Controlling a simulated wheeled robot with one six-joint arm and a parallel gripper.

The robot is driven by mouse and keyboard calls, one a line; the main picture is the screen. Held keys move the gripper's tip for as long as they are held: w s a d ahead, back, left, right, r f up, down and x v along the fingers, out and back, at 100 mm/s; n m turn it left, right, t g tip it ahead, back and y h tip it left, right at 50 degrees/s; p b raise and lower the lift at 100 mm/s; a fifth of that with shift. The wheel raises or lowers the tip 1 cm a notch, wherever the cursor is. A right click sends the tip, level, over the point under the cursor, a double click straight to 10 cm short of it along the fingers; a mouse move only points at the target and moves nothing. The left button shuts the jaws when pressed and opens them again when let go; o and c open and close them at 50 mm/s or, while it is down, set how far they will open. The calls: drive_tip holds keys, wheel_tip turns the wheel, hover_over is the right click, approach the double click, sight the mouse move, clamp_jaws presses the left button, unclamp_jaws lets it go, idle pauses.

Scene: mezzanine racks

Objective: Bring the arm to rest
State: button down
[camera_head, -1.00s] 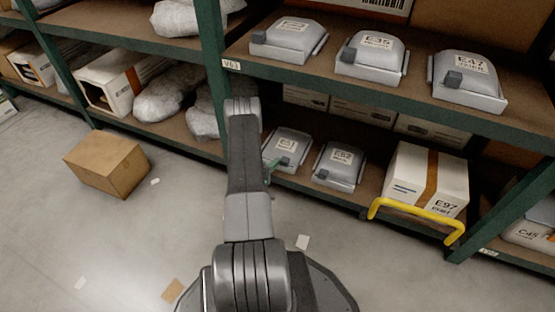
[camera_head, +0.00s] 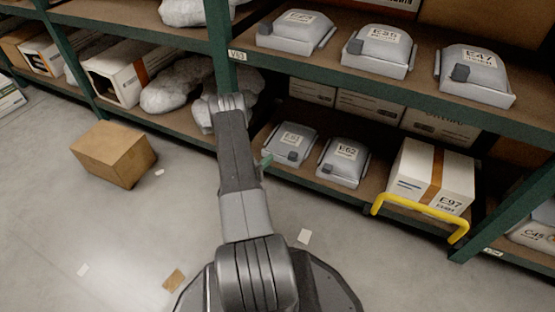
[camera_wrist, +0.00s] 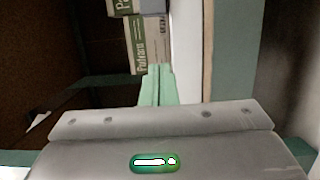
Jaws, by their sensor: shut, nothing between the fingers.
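My arm reaches up the middle of the head view toward the rack. Only a green bit of my gripper (camera_head: 266,161) shows there, beside the forearm and left of the parcel marked E51 (camera_head: 290,145); the rest is hidden behind the arm. In the wrist view the pale green fingers of my gripper (camera_wrist: 157,84) are together, with nothing between them. I cannot tell how far they are from the rack.
A green-framed rack holds grey parcels on its upper shelf (camera_head: 400,85). Below are parcel E62 (camera_head: 343,162) and box E97 (camera_head: 432,178) behind a yellow bar (camera_head: 420,217). A brown carton (camera_head: 113,154) lies on open floor at the left. Printed boxes (camera_wrist: 148,45) show beyond the fingers.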

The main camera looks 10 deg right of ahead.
drive_tip(key=p+v, duration=0.1)
drive_tip(key=v, duration=0.5)
drive_tip(key=shift+s+a+r+p, duration=0.15)
drive_tip(key=shift+s+a+p, duration=0.15)
drive_tip(key=b+x, duration=0.3)
drive_tip(key=x, duration=0.6)
drive_tip(key=shift+w+d, duration=0.1)
drive_tip(key=d+p, duration=0.1)
drive_tip(key=s+d, duration=0.1)
drive_tip(key=d, duration=0.1)
drive_tip(key=shift+r+p, duration=0.15)
drive_tip(key=shift+p, duration=0.2)
drive_tip(key=shift+s+d, duration=0.4)
drive_tip(key=shift+w+f, duration=0.1)
drive_tip(key=shift+f, duration=0.1)
